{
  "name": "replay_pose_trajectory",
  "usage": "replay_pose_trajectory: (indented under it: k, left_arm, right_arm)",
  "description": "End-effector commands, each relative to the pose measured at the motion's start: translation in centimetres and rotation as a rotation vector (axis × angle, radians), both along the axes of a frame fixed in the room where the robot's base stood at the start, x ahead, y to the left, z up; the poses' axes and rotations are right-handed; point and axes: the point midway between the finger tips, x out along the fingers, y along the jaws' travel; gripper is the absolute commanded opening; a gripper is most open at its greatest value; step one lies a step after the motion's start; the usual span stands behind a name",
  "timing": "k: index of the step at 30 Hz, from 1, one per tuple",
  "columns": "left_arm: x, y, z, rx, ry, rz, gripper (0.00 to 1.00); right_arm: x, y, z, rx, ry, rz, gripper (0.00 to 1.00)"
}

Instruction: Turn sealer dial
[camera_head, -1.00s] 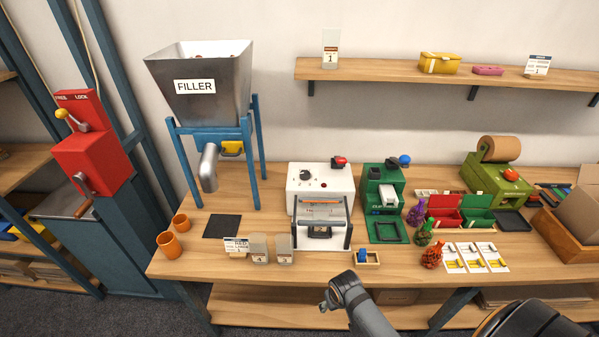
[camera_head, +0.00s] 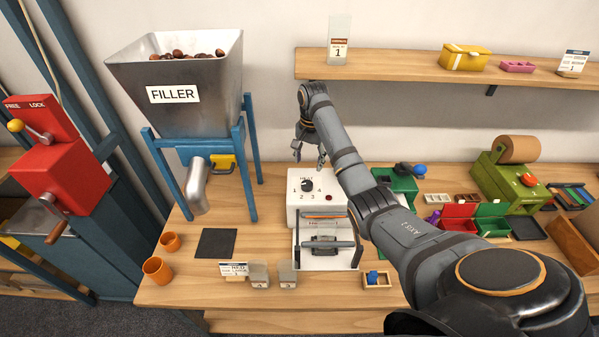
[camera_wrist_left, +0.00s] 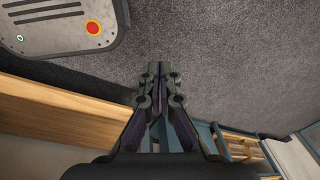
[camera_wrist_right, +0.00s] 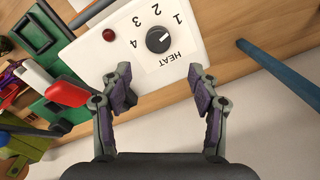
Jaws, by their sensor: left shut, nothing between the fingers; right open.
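The white sealer (camera_head: 291,208) stands on the bench in the head view. Its black dial (camera_head: 307,186) is on the top, marked HEAT with numbers 1 to 4 around it. In the right wrist view the dial (camera_wrist_right: 158,39) lies beyond my fingertips, its light pointer mark toward the numbers. My right gripper (camera_head: 309,152) is open and empty, above and behind the sealer; its spread fingers also show in the right wrist view (camera_wrist_right: 160,85). Nothing touches the dial. My left gripper (camera_wrist_left: 158,75) is shut and empty, over grey carpet; it is outside the head view.
A red lamp (camera_wrist_right: 109,35) sits beside the dial. A red knob (camera_wrist_right: 66,93) is close to my right fingers. The green machine (camera_head: 397,183) stands right of the sealer, the filler (camera_head: 187,112) left. The shelf (camera_head: 420,68) runs along the wall behind my right arm.

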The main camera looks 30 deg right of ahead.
Motion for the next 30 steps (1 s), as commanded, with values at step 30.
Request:
replay_pose_trajectory:
  k: [30]
  left_arm:
    - [0.1, -0.4, 2.4, -0.005, -0.002, 0.001, 0.00]
  right_arm:
    - [0.4, 0.0, -10.0, 0.007, 0.003, -0.019, 0.61]
